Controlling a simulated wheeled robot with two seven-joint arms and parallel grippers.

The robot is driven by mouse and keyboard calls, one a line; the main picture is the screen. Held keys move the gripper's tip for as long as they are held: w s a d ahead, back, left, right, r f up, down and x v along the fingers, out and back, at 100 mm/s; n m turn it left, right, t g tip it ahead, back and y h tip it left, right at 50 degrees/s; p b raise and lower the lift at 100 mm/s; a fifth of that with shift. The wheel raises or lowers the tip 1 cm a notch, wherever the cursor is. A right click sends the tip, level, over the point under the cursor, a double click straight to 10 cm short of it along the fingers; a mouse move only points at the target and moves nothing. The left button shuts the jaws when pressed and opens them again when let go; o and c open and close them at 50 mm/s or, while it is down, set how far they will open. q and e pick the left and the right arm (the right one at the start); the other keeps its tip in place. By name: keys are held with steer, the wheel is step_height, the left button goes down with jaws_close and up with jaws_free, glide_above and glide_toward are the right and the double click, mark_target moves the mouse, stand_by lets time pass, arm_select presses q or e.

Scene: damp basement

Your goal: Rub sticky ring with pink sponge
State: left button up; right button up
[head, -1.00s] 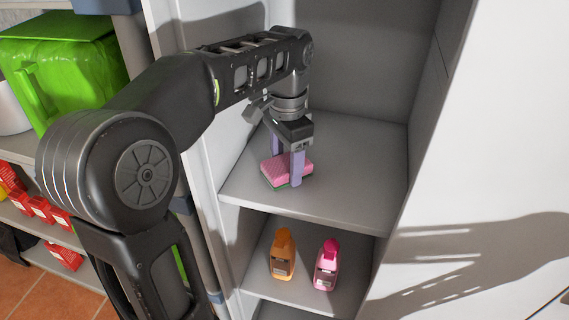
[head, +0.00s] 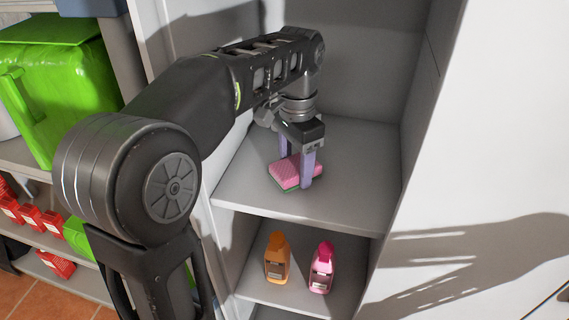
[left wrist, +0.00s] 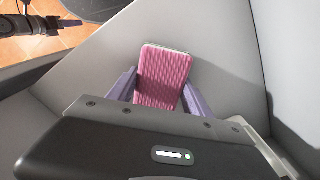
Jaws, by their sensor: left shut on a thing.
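The pink sponge (head: 288,173) has a ridged pink top and a thin green underside. My left gripper (head: 296,172) is shut on it, with one purple finger on each side, at the upper shelf (head: 356,165) of the cabinet. In the left wrist view the sponge (left wrist: 163,77) sits between the purple fingers (left wrist: 160,98). I cannot tell whether its underside touches the shelf. No sticky ring can be made out on the visible shelf; the sponge and gripper may hide it.
An orange bottle (head: 277,260) and a pink bottle (head: 321,268) stand on the shelf below. The cabinet's side walls are close around my arm. A green bin (head: 62,85) and red boxes (head: 38,218) are on a rack at left.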

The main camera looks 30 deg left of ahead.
mark_target(334, 184)
arm_select(q)
steer(key=shift+w+d, duration=0.1)
steer(key=shift+d, duration=0.15)
steer(key=shift+d, duration=0.1)
steer(key=shift+w+d+f, duration=0.1)
steer(key=shift+w+d, duration=0.2)
steer(key=shift+d, duration=0.6)
steer(key=shift+w+d+f, duration=0.1)
steer(key=shift+w+d, duration=0.15)
steer(key=shift+d, duration=0.6)
steer(key=shift+d, duration=0.15)
steer(key=shift+w+d+r, duration=0.1)
steer(key=shift+w+d, duration=0.25)
steer(key=shift+d, duration=0.5)
steer(key=shift+w+d+r, duration=0.1)
steer(key=shift+w+d, duration=0.25)
steer(key=shift+d, duration=0.5)
steer(key=shift+f, duration=0.2)
